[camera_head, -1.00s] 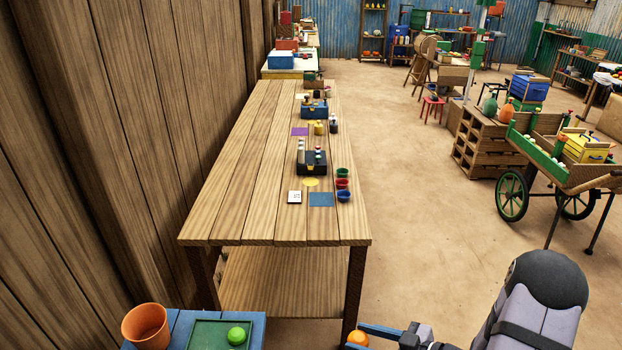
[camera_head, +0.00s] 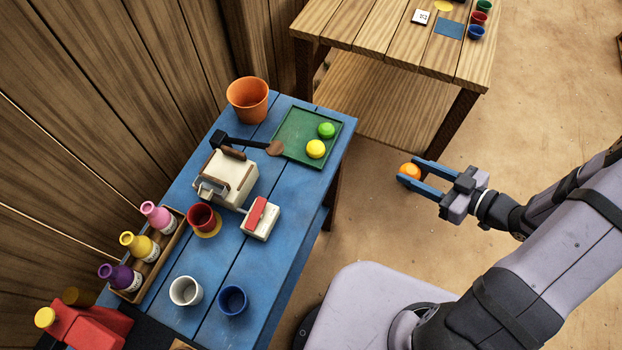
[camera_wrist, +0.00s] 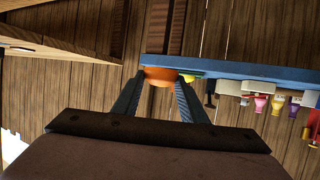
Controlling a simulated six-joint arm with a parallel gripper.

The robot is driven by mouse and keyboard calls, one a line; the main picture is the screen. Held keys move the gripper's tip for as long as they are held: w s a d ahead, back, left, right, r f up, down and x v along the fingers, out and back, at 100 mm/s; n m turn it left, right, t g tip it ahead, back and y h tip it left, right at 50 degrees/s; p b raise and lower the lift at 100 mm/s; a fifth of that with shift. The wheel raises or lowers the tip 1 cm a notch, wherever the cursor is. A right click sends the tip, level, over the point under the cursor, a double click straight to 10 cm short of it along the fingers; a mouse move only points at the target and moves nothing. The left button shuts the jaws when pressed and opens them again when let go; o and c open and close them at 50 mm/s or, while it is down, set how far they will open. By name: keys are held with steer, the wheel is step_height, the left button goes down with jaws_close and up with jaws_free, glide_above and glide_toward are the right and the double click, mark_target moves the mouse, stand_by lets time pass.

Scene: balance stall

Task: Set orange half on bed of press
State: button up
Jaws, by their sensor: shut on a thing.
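My gripper (camera_head: 418,178) is shut on the orange half (camera_head: 410,170), out over the floor to the right of the blue table. The orange half also shows between the fingertips in the wrist view (camera_wrist: 160,75). The press (camera_head: 228,178) is a cream device with a dark lever ending in a brown knob, standing on the blue table (camera_head: 262,262). Its bed cannot be made out clearly. My gripper is well apart from the press.
An orange bucket (camera_head: 247,104) stands behind. A red-topped cream device (camera_head: 261,217), a red cup (camera_head: 202,217), white cup (camera_head: 186,291), blue cup (camera_head: 232,300) and bottle rack (camera_head: 164,262) surround the press. A wooden table (camera_head: 400,45) stands beyond.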

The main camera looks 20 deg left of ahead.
steer(key=s+a+n+g+b, duration=0.2)
steer(key=s+a+n+g, duration=0.2)
steer(key=a, duration=0.5)
steer(key=r+n+g+p, duration=0.1)
steer(key=n+g+p, duration=0.1)
glide_above(281, 185)
steer(key=shift+d+r+y, duration=0.15)
steer(key=shift+d+y, duration=0.25)
steer(key=shift+d, duration=0.05)
steer(key=shift+a+g, duration=0.3)
steer(key=shift+s+a+f, duration=0.1)
steer(key=shift+a+f, duration=0.05)
steer(key=shift+f, duration=0.2)
steer(key=shift+f+p, duration=0.4)
steer(key=shift+f, duration=1)
